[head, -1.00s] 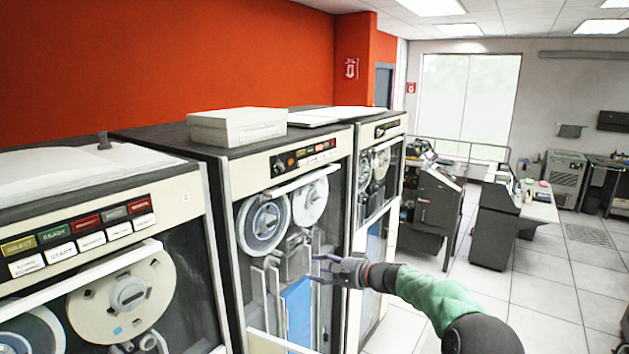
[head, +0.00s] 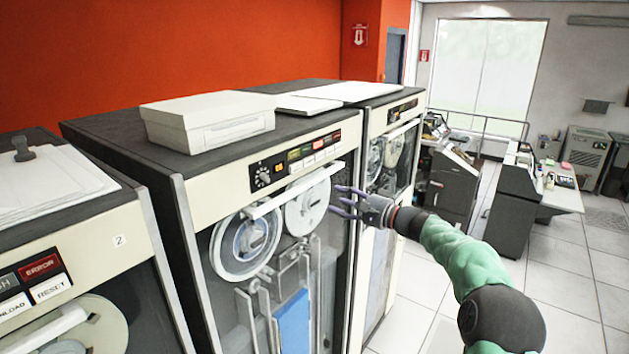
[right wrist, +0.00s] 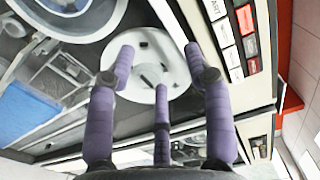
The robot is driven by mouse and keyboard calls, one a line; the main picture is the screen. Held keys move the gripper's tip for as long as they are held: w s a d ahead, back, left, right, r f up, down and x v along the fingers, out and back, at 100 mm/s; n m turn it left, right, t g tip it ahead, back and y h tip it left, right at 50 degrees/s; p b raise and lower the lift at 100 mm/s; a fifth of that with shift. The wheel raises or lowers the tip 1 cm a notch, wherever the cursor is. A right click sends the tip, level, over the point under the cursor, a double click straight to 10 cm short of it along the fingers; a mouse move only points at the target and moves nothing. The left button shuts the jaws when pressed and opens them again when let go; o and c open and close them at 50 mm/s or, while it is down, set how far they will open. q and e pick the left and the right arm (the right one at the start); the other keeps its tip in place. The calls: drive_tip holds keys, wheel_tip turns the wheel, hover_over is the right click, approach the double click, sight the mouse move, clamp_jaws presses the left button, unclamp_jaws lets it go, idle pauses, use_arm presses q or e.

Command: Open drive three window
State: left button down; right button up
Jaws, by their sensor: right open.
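The middle tape drive (head: 190,200) stands right of the drive marked 2; no number shows on it. Its glass window (head: 335,225) is shut over two reels. A white bar handle (head: 292,190) runs along the window's top edge, below the button panel (head: 300,158). My right gripper (head: 345,202) is open and empty, near the bar's right end in the head view. In the right wrist view my open fingers (right wrist: 160,70) spread in front of a white reel (right wrist: 150,45). I cannot tell whether they touch the window. My left gripper is not in view.
The drive marked 2 (head: 90,240) stands at the near left and another drive (head: 398,130) at the right. A white box (head: 208,120) lies on top of the middle drive. The tiled floor (head: 415,300) is clear to the right; desks stand farther back.

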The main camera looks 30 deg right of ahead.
sight(307, 188)
drive_tip(key=p+x, duration=0.1)
drive_tip(key=x, duration=0.2)
drive_tip(key=p+x, duration=0.1)
drive_tip(key=x, duration=0.1)
drive_tip(key=r+p+x, duration=0.1)
drive_tip(key=p+x, duration=0.1)
drive_tip(key=x, duration=0.1)
drive_tip(key=shift+w+a, duration=0.2)
drive_tip(key=shift+a, duration=0.3)
drive_tip(key=shift+w+a+r, duration=0.1)
drive_tip(key=shift+w+a, duration=0.25)
drive_tip(key=shift+a, duration=0.1)
drive_tip(key=shift+w, duration=0.35)
drive_tip(key=shift+s, duration=0.1)
clamp_jaws()
